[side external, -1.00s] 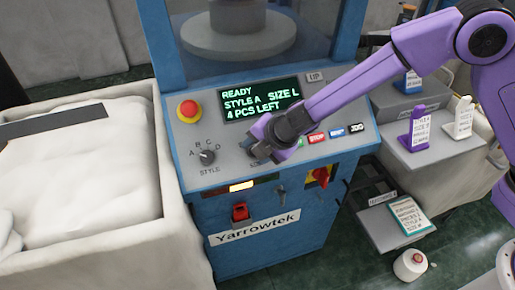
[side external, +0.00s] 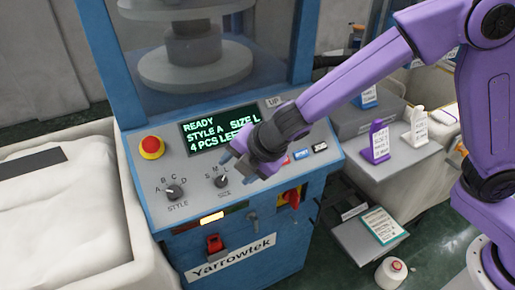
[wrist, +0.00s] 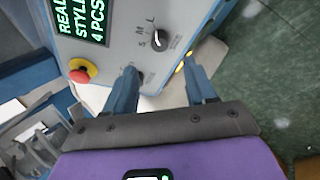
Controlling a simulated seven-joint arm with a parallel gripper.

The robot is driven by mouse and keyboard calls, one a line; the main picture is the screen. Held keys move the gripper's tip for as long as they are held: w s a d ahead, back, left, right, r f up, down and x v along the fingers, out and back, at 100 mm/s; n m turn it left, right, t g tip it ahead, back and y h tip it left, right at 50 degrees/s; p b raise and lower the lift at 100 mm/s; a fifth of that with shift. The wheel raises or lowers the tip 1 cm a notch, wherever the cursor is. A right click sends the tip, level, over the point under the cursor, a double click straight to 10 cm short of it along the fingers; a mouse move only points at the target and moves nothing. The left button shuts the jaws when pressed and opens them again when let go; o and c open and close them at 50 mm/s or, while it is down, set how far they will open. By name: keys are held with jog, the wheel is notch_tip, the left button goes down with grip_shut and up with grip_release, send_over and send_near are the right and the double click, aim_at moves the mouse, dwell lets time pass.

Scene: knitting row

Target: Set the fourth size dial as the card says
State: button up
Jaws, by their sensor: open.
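The machine's panel (side external: 190,165) carries a size dial (side external: 222,181), a dark knob with a white mark, under letters starting S, M. In the wrist view the size dial (wrist: 160,40) sits beyond my fingers, with S, M, L printed beside it. The green display (side external: 218,134) reads READY, STYLE A, SIZE L, 4 PCS LEFT; my gripper covers its lower right. My gripper (side external: 232,159) is open and empty, above and right of the size dial, apart from it. A teal-edged card (side external: 383,225) lies on a low shelf; its print is too small to read.
Left of the size dial are a style dial (side external: 174,192) and a red stop button (side external: 151,147). Below are a red switch (side external: 214,243) and a red rotary handle (side external: 293,197). Purple (side external: 376,142) and white (side external: 415,130) label stands stand on the right. A yarn cone (side external: 391,271) is on the floor.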

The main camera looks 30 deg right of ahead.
jog(key=v, duration=0.8)
jog(key=shift+s+r, duration=0.15)
jog(key=shift+r, duration=0.15)
jog(key=s+d+f+m+g+h, duration=0.1)
jog(key=s+d+f+m+g, duration=0.1)
jog(key=s+d+m, duration=0.4)
jog(key=s+d+f+m+g+h, duration=0.1)
jog(key=s+d+m+g, duration=0.3)
jog(key=s+d, duration=1.2)
jog(key=d+m, duration=0.2)
jog(key=d, duration=0.4)
jog(key=shift+f+m+h, duration=0.3)
jog(key=shift+f, duration=0.1)
